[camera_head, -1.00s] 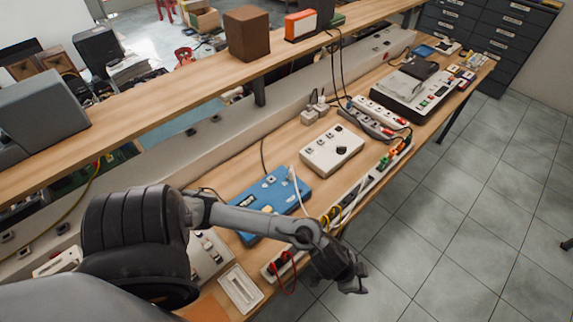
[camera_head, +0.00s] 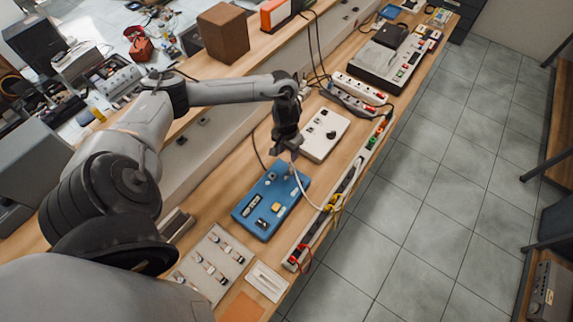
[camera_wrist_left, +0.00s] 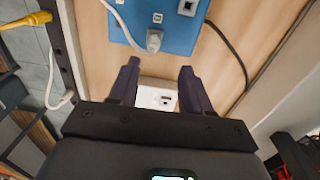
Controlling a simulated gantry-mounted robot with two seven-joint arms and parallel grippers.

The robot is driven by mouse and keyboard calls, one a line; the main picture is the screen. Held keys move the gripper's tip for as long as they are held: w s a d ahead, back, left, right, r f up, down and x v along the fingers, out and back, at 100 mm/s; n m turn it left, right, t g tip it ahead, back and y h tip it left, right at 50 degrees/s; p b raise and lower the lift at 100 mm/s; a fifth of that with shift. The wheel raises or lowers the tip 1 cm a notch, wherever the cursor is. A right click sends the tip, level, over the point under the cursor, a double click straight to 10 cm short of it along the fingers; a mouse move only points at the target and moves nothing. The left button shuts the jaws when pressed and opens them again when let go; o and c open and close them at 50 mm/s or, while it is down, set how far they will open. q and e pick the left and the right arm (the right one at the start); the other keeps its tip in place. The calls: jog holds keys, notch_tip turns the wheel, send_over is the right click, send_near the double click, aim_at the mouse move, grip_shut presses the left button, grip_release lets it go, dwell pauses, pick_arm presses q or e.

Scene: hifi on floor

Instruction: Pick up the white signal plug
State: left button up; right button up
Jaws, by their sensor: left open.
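The white signal plug (camera_wrist_left: 154,40) sits on the blue board (camera_wrist_left: 192,36) in the left wrist view, with a white cable (camera_wrist_left: 117,18) running from it. In the head view the plug is hard to make out near the gripper; its cable (camera_head: 303,189) curves down from the upper right part of the blue board (camera_head: 262,218). My left gripper (camera_head: 287,150) is above the bench by that end of the board, pointing down. In the left wrist view its two fingers (camera_wrist_left: 158,82) are apart, with nothing held between them. The plug is beyond the fingertips. My right gripper is in no view.
A white control box (camera_head: 322,136) stands just past the blue board; it also shows beyond the fingers in the wrist view (camera_wrist_left: 157,97). A power strip (camera_head: 318,222) with coloured plugs runs along the bench's front edge. A raised shelf with a brown box (camera_head: 223,33) is behind.

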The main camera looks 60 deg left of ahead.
aim_at(290, 166)
pick_arm(q)
jog(key=shift+w+d+f, duration=0.1)
jog(key=shift+d+f, duration=0.05)
jog(key=shift+f, duration=0.4)
jog(key=shift+d+f, duration=0.1)
jog(key=shift+f, duration=0.45)
jog(key=shift+d+f, duration=0.25)
jog(key=shift+f, duration=1.2)
jog(key=shift+d+f, duration=0.2)
jog(key=shift+f, duration=1.2)
grip_shut()
